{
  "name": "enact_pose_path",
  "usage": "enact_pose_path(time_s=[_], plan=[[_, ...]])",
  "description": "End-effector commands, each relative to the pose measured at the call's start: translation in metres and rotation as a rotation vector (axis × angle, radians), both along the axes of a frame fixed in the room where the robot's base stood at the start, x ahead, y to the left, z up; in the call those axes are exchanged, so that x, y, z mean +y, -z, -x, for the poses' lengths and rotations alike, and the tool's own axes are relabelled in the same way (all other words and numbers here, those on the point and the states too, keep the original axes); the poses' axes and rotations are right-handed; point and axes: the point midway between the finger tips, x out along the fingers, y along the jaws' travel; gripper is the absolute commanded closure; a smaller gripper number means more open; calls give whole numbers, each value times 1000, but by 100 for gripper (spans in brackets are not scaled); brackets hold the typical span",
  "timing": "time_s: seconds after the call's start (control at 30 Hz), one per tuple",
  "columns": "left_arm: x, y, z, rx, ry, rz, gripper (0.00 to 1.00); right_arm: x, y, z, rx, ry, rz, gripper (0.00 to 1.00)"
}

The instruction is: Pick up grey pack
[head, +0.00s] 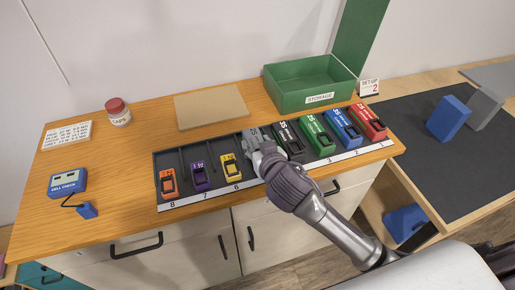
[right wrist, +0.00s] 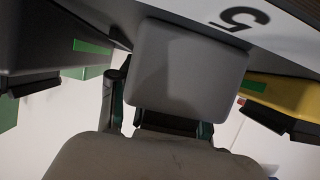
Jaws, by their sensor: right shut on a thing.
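The grey pack (right wrist: 187,70) fills the middle of the right wrist view, by the slot marked 5. In the head view its far end (head: 251,137) shows past my right gripper (head: 263,158), which hides the rest. My right gripper is shut on the grey pack, with a finger on either side in the right wrist view (right wrist: 160,118). The pack is in line with the dark rack (head: 215,152), between the yellow pack (head: 231,167) and the black pack (head: 290,142). I cannot tell whether it is lifted. My left gripper is not in view.
Purple (head: 200,177) and orange (head: 168,183) packs stand left in the rack; green (head: 318,135), blue (head: 343,128) and red (head: 368,122) ones stand right. Neighbouring packs are close. A green storage bin (head: 290,103) is behind. A cell check box (head: 68,181) sits left.

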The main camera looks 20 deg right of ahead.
Motion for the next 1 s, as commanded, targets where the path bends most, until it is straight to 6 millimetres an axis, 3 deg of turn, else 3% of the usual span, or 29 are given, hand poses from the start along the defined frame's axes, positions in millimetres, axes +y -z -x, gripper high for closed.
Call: enact_pose_path(time_s=[0.37, 0.67, 1.0], plan=[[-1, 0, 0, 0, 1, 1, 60, 0, -4, 0, -4, 0, -1, 100], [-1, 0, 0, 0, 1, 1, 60, 0, -44, -1, -9, 1, -4, 100], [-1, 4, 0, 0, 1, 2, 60, -60, -86, 44, -6, 0, 4, 100]])
